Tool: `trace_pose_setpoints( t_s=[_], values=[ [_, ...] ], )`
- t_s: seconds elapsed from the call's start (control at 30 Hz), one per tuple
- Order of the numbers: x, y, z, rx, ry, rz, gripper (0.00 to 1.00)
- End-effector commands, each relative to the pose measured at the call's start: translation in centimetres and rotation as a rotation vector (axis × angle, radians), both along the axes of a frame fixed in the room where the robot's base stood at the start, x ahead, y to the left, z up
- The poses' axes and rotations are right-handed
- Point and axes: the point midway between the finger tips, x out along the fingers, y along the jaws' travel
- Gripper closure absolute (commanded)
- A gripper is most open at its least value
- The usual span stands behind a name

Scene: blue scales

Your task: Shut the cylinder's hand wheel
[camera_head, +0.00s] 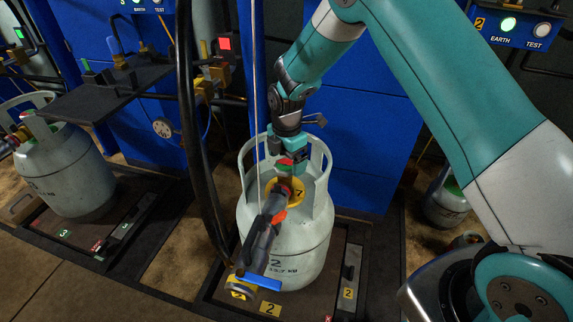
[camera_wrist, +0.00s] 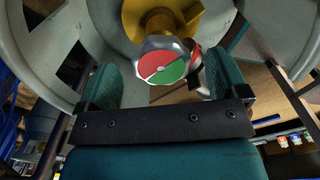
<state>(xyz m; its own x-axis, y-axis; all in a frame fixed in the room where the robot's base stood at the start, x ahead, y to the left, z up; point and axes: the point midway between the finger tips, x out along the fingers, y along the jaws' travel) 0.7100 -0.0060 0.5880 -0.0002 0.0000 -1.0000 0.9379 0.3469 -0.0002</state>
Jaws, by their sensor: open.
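The grey gas cylinder (camera_head: 285,250) stands upright on the middle scale, inside its collar is a yellow ring marked 7. The hand wheel (camera_wrist: 162,64) has a silver rim and a red and green top; it sits on a brass-coloured valve. My gripper (camera_head: 289,158) is above the cylinder, reaching down into the collar opening. In the wrist view my gripper (camera_wrist: 164,84) is open, with one teal finger on each side of the wheel. A gap shows between the wheel and the left finger; contact on the right is unclear. In the head view the gripper partly hides the wheel.
A thick black hose (camera_head: 188,130) runs down at left. Another cylinder (camera_head: 68,175) stands on the left scale. Blue panels (camera_head: 370,120) stand behind.

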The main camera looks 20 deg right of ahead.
Motion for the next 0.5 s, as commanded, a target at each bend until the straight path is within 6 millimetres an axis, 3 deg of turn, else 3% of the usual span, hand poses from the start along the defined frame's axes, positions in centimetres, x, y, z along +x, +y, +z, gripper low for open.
trace_pose_setpoints(
  t_s=[0.13,0.43,0.5],
  values=[
    [-0.02,-0.02,-1.13,0.0,0.001,0.0,0.08],
    [-0.01,-0.01,-1.27,0.0,0.0,0.0,0.08],
    [0.0,-0.02,-1.26,0.0,0.0,0.0,0.21]
  ],
)
